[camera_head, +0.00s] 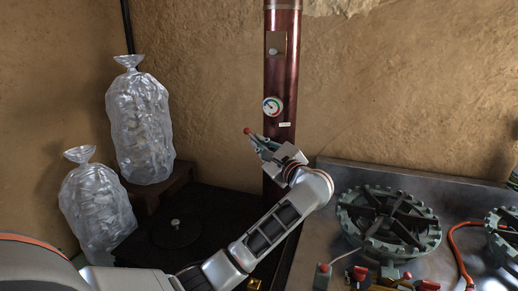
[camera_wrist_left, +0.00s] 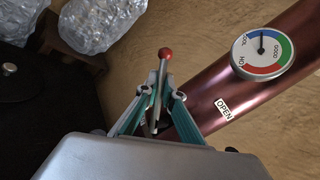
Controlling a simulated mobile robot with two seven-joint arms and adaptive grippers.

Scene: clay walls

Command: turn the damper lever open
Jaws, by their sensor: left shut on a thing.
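The damper lever (camera_head: 247,130) is a thin metal rod with a red ball tip, beside the dark red flue pipe (camera_head: 281,60). In the head view it points up and to the left. My left gripper (camera_head: 262,143) reaches the pipe and is shut on the lever's rod. In the left wrist view the red ball of the lever (camera_wrist_left: 165,53) stands out past the fingertips (camera_wrist_left: 157,100). The lever's pivot is hidden behind the gripper. The OPEN label (camera_wrist_left: 222,107) is on the pipe, to the right of the lever. My right gripper is not in view.
A round gauge (camera_head: 272,107) sits on the pipe above the label. Two clear filled bags (camera_head: 140,120) stand at left by a black stove top (camera_head: 205,215).

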